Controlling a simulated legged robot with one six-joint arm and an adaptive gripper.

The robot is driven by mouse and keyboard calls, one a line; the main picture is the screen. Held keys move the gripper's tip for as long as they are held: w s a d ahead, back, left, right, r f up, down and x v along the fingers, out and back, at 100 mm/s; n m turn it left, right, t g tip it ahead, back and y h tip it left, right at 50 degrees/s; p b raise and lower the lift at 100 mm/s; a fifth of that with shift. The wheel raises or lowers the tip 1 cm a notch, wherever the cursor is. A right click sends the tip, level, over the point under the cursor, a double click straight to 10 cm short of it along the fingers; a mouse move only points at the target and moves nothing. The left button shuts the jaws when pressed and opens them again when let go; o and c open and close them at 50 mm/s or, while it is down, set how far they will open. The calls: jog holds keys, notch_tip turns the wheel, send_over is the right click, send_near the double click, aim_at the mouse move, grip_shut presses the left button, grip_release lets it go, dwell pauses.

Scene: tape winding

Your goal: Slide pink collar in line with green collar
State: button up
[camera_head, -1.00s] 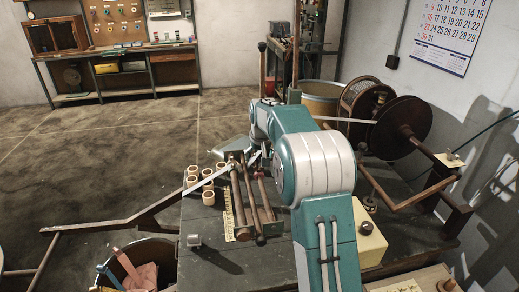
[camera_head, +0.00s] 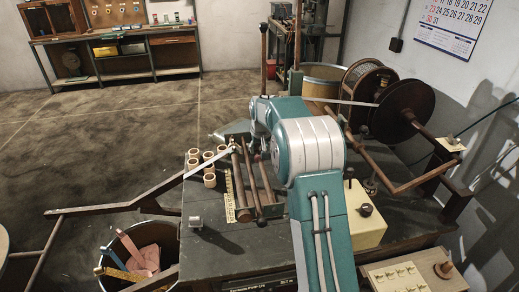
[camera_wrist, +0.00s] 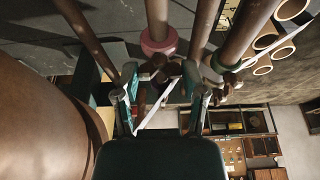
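In the wrist view the pink collar (camera_wrist: 158,42) sits around a wooden rod, near that rod's end. The green collar (camera_wrist: 218,65) is around the thicker rod to its right and lies a little lower in the picture. My gripper (camera_wrist: 161,84) has its two fingers spread apart just below the pink collar. A white tape strip (camera_wrist: 165,98) and brown knob-like parts show between the fingers; I see no clear grip on anything. In the head view the rods (camera_head: 250,180) lie on the bench left of my arm, which hides the gripper; the collars cannot be made out there.
Several pale rings (camera_head: 208,168) stand left of the rods. A large dark reel (camera_head: 402,110) and a cream box with a knob (camera_head: 362,228) are right of my arm. A bin (camera_head: 140,252) stands at the bench's left. The bench front is mostly clear.

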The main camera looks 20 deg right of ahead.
jog(key=shift+f, duration=0.1)
jog(key=shift+w+d+f, duration=0.1)
jog(key=shift+w+d, duration=0.1)
jog(key=shift+w, duration=0.8)
jog(key=shift+w+d+f, duration=0.1)
jog(key=shift+w+d, duration=0.05)
jog(key=shift+w, duration=0.85)
jog(key=o, duration=1.2)
jog(key=shift+w, duration=0.1)
jog(key=shift+r, duration=0.15)
